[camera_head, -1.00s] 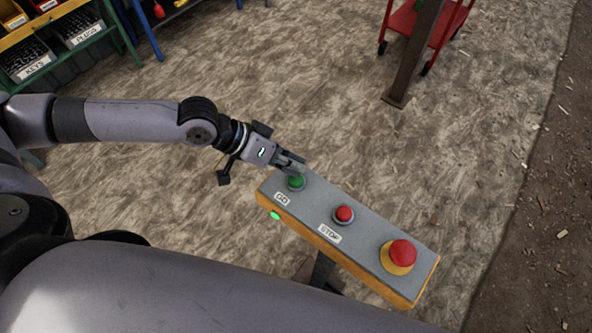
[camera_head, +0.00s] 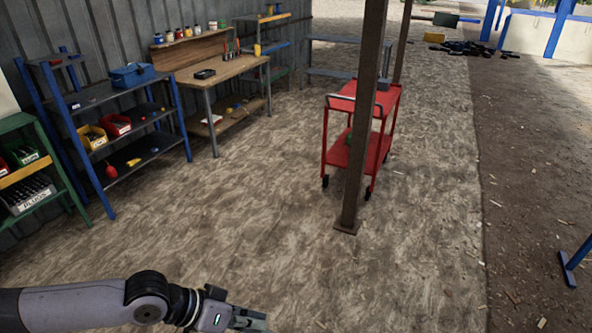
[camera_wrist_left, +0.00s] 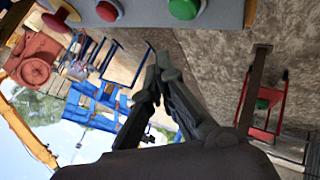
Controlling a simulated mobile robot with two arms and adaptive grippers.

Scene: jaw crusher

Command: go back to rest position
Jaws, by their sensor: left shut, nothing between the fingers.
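My left gripper (camera_head: 250,320) is at the bottom edge of the head view, its arm coming in from the left. In the left wrist view its fingers (camera_wrist_left: 158,68) come together at the tips, with nothing held. The control panel shows only in the left wrist view, as a grey box (camera_wrist_left: 225,14) along the top edge. A green button (camera_wrist_left: 184,8) and red buttons (camera_wrist_left: 108,10) are on it, apart from the fingertips. My right gripper is in neither view.
A brown post (camera_head: 362,130) stands in front of a red cart (camera_head: 338,158). Blue shelves (camera_head: 112,138), a green rack (camera_head: 45,150) and a wooden workbench (camera_head: 222,66) line the wall at left. The floor (camera_head: 250,220) between is clear.

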